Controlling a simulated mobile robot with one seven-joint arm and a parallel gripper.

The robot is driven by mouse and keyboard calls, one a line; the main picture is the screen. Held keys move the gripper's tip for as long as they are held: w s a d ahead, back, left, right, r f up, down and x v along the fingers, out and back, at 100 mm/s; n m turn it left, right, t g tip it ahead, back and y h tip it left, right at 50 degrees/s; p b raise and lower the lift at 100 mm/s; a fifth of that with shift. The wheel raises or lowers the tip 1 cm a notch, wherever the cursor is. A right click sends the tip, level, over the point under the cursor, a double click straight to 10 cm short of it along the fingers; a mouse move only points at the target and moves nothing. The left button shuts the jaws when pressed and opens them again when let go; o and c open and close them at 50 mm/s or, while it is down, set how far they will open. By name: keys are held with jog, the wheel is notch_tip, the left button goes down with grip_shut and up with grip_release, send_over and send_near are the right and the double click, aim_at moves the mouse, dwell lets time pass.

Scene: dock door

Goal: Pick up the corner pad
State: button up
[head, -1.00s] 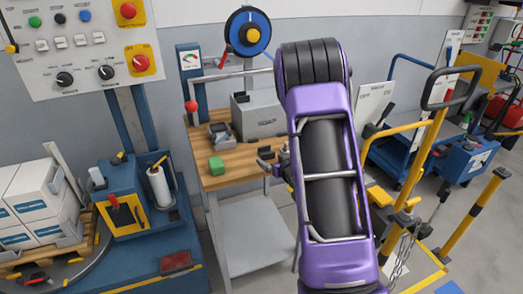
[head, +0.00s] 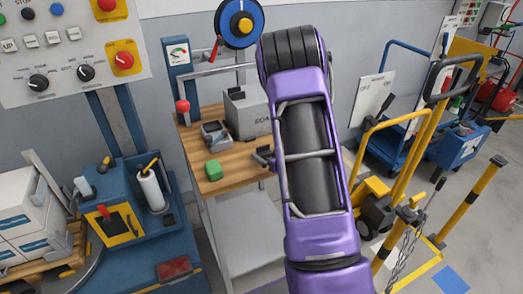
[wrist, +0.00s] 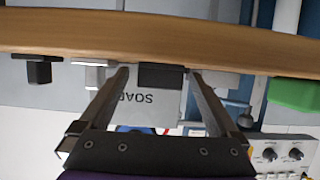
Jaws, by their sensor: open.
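A green block (head: 213,171) lies on the wooden workbench top (head: 238,160), near its front left; it may be the corner pad, but I cannot tell for certain. It also shows at the right edge of the wrist view (wrist: 296,94), outside my fingers. My gripper (wrist: 158,72) is open at the bench. A dark block (wrist: 163,76) appears between its fingertips, with no visible grip on it.
A grey box (head: 247,113) and a small grey device (head: 215,134) stand at the back of the bench. Another black block (wrist: 38,70) shows at left in the wrist view. A blue station (head: 128,198) is left of the bench; yellow posts (head: 472,200) and carts stand right.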

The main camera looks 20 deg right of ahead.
jog(key=shift+c, duration=0.3)
jog(key=c, duration=1.4)
